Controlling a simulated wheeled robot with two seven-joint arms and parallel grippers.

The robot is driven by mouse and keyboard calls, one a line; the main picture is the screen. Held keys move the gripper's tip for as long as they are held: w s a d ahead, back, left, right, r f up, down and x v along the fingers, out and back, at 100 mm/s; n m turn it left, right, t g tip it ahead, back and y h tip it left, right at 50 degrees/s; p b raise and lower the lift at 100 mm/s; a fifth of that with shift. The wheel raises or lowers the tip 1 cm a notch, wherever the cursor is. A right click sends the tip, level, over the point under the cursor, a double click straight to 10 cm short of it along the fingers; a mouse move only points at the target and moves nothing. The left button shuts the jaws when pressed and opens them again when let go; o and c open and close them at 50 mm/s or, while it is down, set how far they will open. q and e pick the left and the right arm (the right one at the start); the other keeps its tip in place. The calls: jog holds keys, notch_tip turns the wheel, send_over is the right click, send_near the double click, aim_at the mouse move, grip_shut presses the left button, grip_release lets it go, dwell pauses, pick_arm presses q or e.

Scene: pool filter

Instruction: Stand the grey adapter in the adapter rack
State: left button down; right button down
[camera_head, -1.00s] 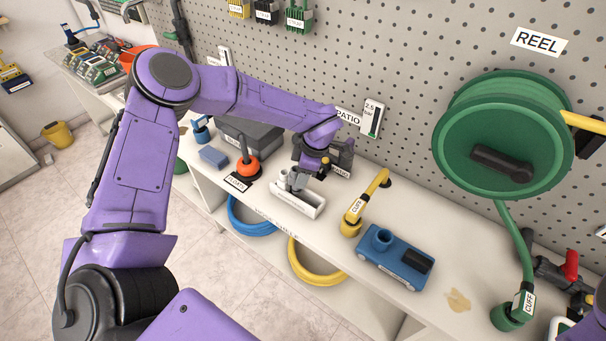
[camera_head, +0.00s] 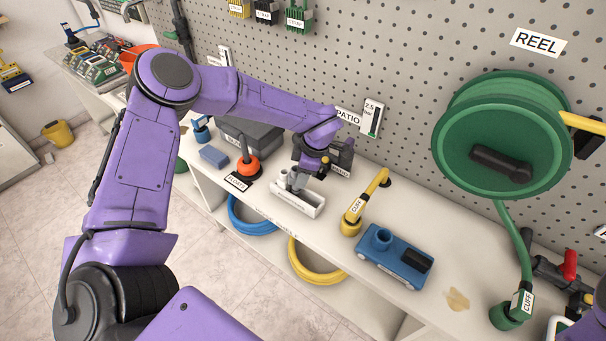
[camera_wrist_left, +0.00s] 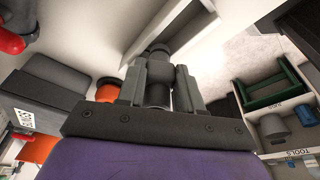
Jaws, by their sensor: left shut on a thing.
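My left gripper (camera_head: 296,181) is shut on the grey adapter and holds it over the adapter rack (camera_head: 312,208), a long white tray-like block on the shelf. In the left wrist view the dark grey adapter (camera_wrist_left: 157,72) sits between the two grey fingers of the left gripper (camera_wrist_left: 158,88). Its far end reaches to the white rack (camera_wrist_left: 196,36). The fingers mostly hide the adapter in the head view. I cannot tell whether its lower end touches the rack. My right gripper is not in view.
An orange-and-black float (camera_head: 247,167) stands left of the rack. A yellow cuff pipe (camera_head: 366,203) and a blue device (camera_head: 395,255) stand to its right. The pegboard rises close behind.

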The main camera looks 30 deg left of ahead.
pick_arm(q)
jog(key=shift+f, duration=0.7)
dwell(0.5)
jog(key=shift+r, duration=0.15)
jog(key=shift+r+p, duration=0.55)
dwell(0.8)
jog(key=shift+p, duration=0.35)
jog(key=shift+f+b, duration=0.45)
jog(key=shift+f, duration=0.25)
